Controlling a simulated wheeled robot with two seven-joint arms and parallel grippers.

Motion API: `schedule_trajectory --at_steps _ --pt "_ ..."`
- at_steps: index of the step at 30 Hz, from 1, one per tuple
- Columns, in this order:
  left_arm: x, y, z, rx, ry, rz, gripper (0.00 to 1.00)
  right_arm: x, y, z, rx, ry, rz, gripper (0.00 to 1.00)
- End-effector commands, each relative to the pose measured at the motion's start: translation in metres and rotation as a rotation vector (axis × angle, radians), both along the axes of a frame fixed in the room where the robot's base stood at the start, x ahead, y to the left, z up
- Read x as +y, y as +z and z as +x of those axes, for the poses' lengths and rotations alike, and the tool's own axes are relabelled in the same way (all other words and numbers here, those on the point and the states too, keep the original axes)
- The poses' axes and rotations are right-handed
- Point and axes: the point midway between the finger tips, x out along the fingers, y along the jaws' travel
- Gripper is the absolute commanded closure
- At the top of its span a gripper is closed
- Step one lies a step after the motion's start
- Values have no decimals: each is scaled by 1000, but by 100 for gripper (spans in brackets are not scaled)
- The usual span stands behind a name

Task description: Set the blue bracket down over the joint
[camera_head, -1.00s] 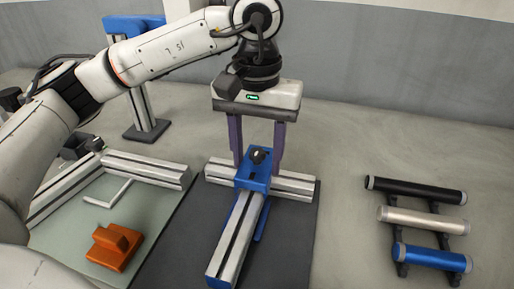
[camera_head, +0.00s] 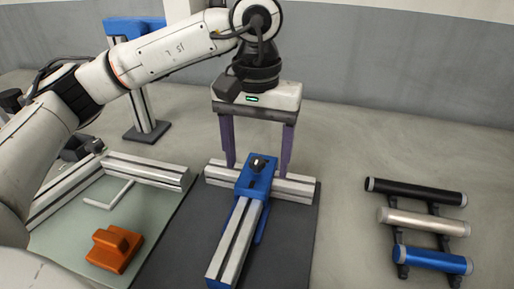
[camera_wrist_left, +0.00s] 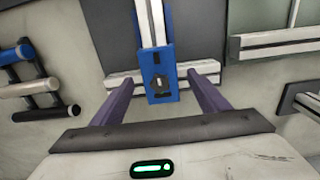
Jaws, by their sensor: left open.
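The long bar (camera_head: 236,243) runs toward me and the cross bar (camera_head: 295,185) runs sideways behind. My left gripper (camera_head: 257,170) is open, its two purple fingers pointing down on either side of the bracket, apart from it. In the left wrist view the bracket (camera_wrist_left: 158,77) shows between the spread fingers (camera_wrist_left: 158,85), with a clear gap on each side. My right gripper is not in view.
An orange block (camera_head: 115,248) and a white angled piece (camera_head: 108,196) lie on a pale green board at the left. A rack with black, silver and blue tubes (camera_head: 430,258) stands at the right. A blue-topped stand (camera_head: 148,115) is behind. Floor between mat and rack is clear.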

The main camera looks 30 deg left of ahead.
Motion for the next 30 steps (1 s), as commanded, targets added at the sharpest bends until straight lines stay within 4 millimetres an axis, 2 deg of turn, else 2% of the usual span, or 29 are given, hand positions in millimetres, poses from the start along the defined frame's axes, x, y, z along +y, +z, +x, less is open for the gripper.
schedule_trajectory --at_steps 1,2,18,22,30 --pt "0 -16 0 -1 1 -1 32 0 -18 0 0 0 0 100" --pt "0 -13 0 -1 1 -1 32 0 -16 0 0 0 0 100" --pt "8 74 -4 -2 17 0 32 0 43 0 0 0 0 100" --pt "9 80 -4 -2 19 0 32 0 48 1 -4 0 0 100" --pt "8 80 -4 -2 18 0 32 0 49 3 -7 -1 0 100"
